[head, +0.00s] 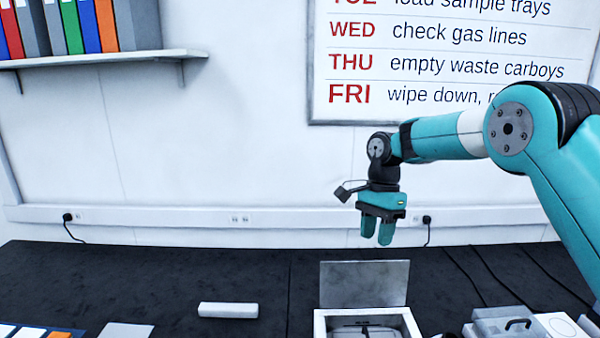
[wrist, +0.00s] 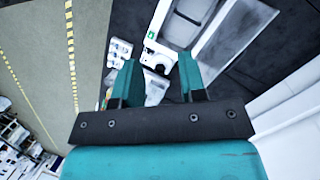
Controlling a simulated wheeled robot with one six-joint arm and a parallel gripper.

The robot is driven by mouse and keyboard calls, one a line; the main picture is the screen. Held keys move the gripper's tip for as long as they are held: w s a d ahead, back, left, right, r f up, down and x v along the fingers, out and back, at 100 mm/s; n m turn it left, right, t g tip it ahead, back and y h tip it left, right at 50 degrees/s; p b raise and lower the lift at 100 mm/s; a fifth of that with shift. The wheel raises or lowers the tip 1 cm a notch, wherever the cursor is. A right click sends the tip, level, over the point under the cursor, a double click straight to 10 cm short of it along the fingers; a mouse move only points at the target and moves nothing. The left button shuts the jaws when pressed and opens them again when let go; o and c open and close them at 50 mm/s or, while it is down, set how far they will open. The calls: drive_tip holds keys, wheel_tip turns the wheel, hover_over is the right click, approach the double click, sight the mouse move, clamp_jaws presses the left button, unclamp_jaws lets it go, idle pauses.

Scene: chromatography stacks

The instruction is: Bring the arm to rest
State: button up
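My gripper (head: 377,232) hangs at the end of my teal arm, pointing down, above the back part of the dark bench (head: 150,275). In the wrist view its two teal fingers (wrist: 157,82) stand apart with nothing between them. In the head view a small gap shows between the fingertips. The gripper is in the air, clear of the open white box (head: 320,325) below it. The box's grey lid (head: 364,284) stands upright at its back.
A white block (head: 228,310) lies on the bench left of the box. Cables run along the back right. A shelf (head: 100,60) with binders and a weekday board (head: 450,60) are on the wall.

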drive_tip(key=s+f+n+t+y+b, duration=0.1)
drive_tip(key=s+f+n+b, duration=0.2)
drive_tip(key=s, duration=1.4)
drive_tip(key=s+a+f+n+t+y+b, duration=0.1)
drive_tip(key=s+f+n+y+b, duration=0.1)
drive_tip(key=s+n+b, duration=0.8)
drive_tip(key=s+f+n, duration=0.1)
drive_tip(key=s+n, duration=0.4)
drive_tip(key=s, duration=0.2)
drive_tip(key=shift+s+a+f+t, duration=0.15)
drive_tip(key=shift+s+a+t, duration=0.1)
drive_tip(key=shift+s+t, duration=0.05)
